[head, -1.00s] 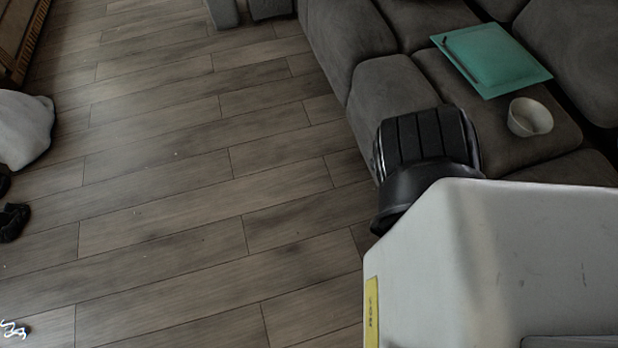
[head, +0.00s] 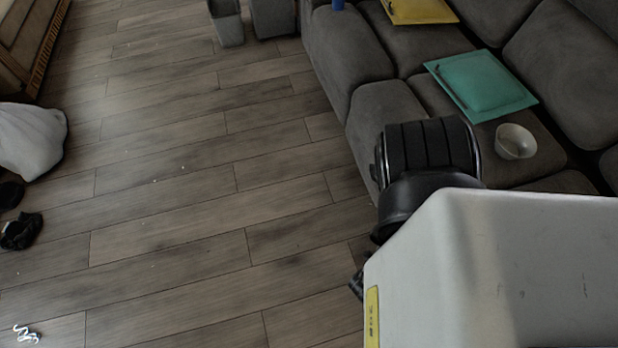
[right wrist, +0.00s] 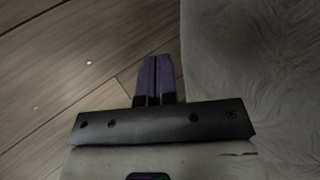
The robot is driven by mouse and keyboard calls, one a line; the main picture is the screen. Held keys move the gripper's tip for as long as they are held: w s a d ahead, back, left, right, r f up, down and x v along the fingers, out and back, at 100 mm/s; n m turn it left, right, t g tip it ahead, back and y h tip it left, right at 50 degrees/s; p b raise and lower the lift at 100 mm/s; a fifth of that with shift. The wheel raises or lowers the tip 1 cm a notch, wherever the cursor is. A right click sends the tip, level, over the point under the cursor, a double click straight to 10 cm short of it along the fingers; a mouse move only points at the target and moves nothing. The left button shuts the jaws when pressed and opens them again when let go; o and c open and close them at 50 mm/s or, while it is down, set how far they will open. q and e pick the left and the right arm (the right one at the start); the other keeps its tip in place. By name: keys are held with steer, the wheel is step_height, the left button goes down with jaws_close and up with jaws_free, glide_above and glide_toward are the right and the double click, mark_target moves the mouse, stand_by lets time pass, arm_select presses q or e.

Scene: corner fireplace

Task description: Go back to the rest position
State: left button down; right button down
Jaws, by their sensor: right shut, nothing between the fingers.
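In the right wrist view my right gripper (right wrist: 155,78) is shut, its two purple fingers side by side with nothing between them. It hangs over the wood floor, next to a grey cushioned surface (right wrist: 240,60) at the right. In the head view a white and black part of my own arm fills the lower right, and the right gripper's fingers are hidden there. My left gripper does not show in either view.
The grey sofa (head: 378,115) at the right holds a white bowl (head: 515,141), a teal folder (head: 482,88) and a yellow folder (head: 420,9). Grey bins (head: 227,25) stand at the top. A white bag (head: 32,142) and black shoes (head: 20,232) lie at the left. The middle floor is clear.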

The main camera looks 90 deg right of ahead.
steer(key=w+a+r+m+t+y, duration=0.1)
steer(key=w+a+r+m, duration=0.3)
steer(key=w, duration=0.3)
steer(key=w+a+r+m+t+p, duration=0.1)
steer(key=w+a+r+m+t, duration=0.1)
steer(key=w+r+m, duration=0.4)
steer(key=w+a+r+m+t+y, duration=0.1)
steer(key=w+a+r+m, duration=0.25)
steer(key=w, duration=0.35)
steer(key=w+d+r+m+t+y+p, duration=0.1)
steer(key=w+r+m+t+p, duration=0.15)
steer(key=w+r, duration=0.7)
steer(key=w+d+r+m+t+p, duration=0.1)
steer(key=w+d+r+t+p, duration=0.3)
steer(key=r, duration=0.7)
steer(key=s+d+r+m+g+p, duration=0.1)
steer(key=d+r+m+p, duration=0.15)
steer(key=r+p, duration=0.6)
steer(key=w+d+r+t+p, duration=0.2)
steer(key=d+r, duration=0.1)
steer(key=r, duration=1)
step_height(320, 180, up, 41)
steer(key=s+p, duration=0.2)
steer(key=p, duration=4)
steer(key=shift+s+d+g, duration=0.35)
steer(key=shift+s+g, duration=0.05)
steer(key=shift+g, duration=0.05)
steer(key=shift+m, duration=0.25)
